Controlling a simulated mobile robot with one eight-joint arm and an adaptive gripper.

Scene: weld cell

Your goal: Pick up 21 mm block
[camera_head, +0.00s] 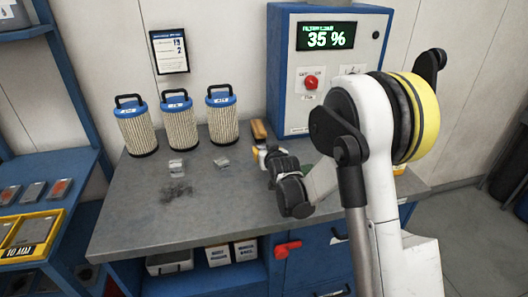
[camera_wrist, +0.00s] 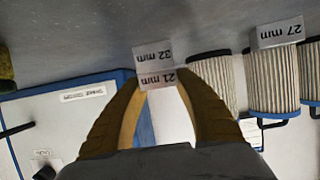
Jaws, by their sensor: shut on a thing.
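The 21 mm block (camera_wrist: 157,79) is a small grey block with a white label, upside down in the wrist view. It sits between the brown fingertips of my gripper (camera_wrist: 158,84), which is shut on it. Just beyond it in that view is the 32 mm block (camera_wrist: 153,54), grey and labelled. I cannot tell whether the 21 mm block is clear of the bench.
The 27 mm block (camera_wrist: 279,34) stands to the right in the wrist view. Several blue-topped pleated filters (camera_head: 180,118) stand at the back of the grey bench (camera_head: 215,210). A blue-and-white control box (camera_head: 290,80) reads 35 %. The bench's front left is clear, with a dark smudge.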

